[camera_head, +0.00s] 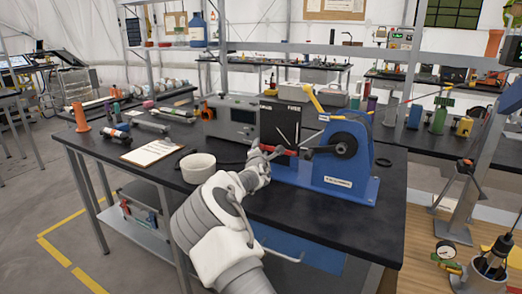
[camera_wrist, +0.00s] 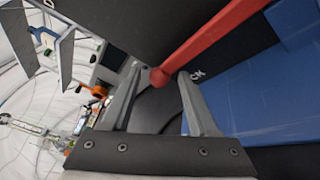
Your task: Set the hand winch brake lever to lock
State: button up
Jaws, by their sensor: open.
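The blue hand winch (camera_head: 345,180) stands on the black bench, with a dark round hub on its right side. A black upright panel with small, hard-to-read labels (camera_head: 280,122) is at its left. A red lever (camera_head: 283,150) sticks out low in front of this panel. In the wrist view the red lever (camera_wrist: 215,40) slants down-left to a rounded end. My gripper (camera_head: 265,155) is at that end. In the wrist view the open gripper (camera_wrist: 159,73) has the lever's end between its two fingertips, with no clear grip. A partly hidden white label (camera_wrist: 197,75) shows beside the right fingertip.
A grey box (camera_head: 232,118) stands behind. A yellow handle (camera_head: 314,98) rises above the winch.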

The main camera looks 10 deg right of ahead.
jog(key=p+v, duration=0.1)
jog(key=v, duration=1.6)
jog(key=shift+s+p, duration=0.25)
jog(key=shift+p, duration=0.15)
